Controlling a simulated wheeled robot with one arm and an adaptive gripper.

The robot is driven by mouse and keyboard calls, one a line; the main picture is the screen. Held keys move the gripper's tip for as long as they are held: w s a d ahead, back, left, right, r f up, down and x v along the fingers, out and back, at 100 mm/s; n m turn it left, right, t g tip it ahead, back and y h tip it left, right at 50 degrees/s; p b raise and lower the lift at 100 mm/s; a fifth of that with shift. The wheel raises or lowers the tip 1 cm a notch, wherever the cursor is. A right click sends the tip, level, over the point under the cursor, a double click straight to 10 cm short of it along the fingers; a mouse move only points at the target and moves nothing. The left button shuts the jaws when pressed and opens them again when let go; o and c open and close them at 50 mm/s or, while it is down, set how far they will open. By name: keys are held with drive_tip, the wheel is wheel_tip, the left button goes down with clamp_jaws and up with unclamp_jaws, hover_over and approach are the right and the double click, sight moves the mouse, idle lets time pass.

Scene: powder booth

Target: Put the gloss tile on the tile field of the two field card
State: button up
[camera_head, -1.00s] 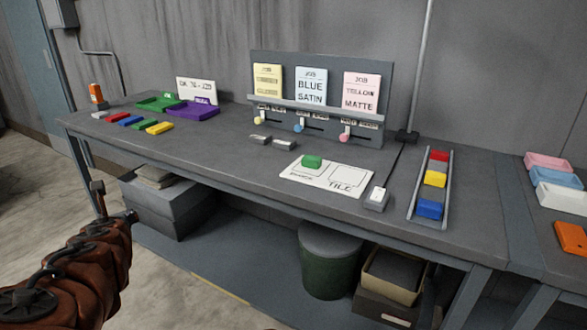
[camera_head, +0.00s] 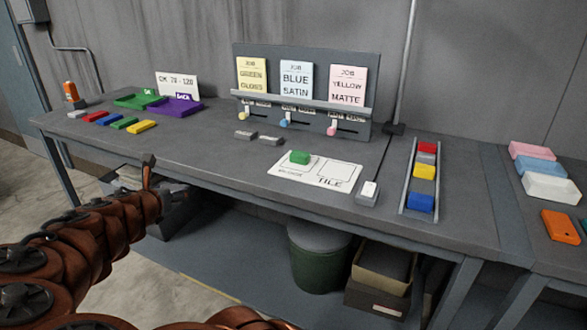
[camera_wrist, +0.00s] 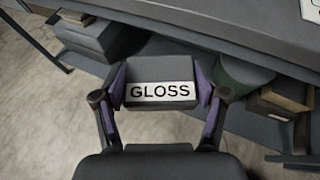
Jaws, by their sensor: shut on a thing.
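My gripper (camera_wrist: 160,95) is shut on the gloss tile (camera_wrist: 160,70), a grey block with a white "GLOSS" label facing the wrist camera. In the head view my gripper (camera_head: 148,172) is in front of the bench's front edge, left of the card; the tile is hard to make out there. The white two field card (camera_head: 285,184) lies on the bench.
A grey block with a white top (camera_head: 367,193) stands by the card's right corner. A rack of coloured blocks (camera_head: 405,190) stands right.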

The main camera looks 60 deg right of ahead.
drive_tip(key=s+d+r+m+g, duration=0.1)
drive_tip(key=s+d+m+g, duration=0.3)
drive_tip(key=s, duration=0.6)
drive_tip(key=s+d+r+m+g, duration=0.2)
drive_tip(key=s+d+m+g, duration=0.3)
drive_tip(key=s+d, duration=0.3)
drive_tip(key=s+d+r+m+g+y+p, duration=0.1)
drive_tip(key=s+d+m+g, duration=0.4)
drive_tip(key=s, duration=0.9)
drive_tip(key=shift+s+d+r+g, duration=0.15)
drive_tip(key=shift+d+r+g, duration=0.55)
drive_tip(key=shift+g, duration=0.1)
hover_over(336, 171)
drive_tip(key=shift+f, duration=2.5)
drive_tip(key=o, duration=1.2)
drive_tip(key=shift+f, duration=0.1)
drive_tip(key=shift+c, duration=0.2)
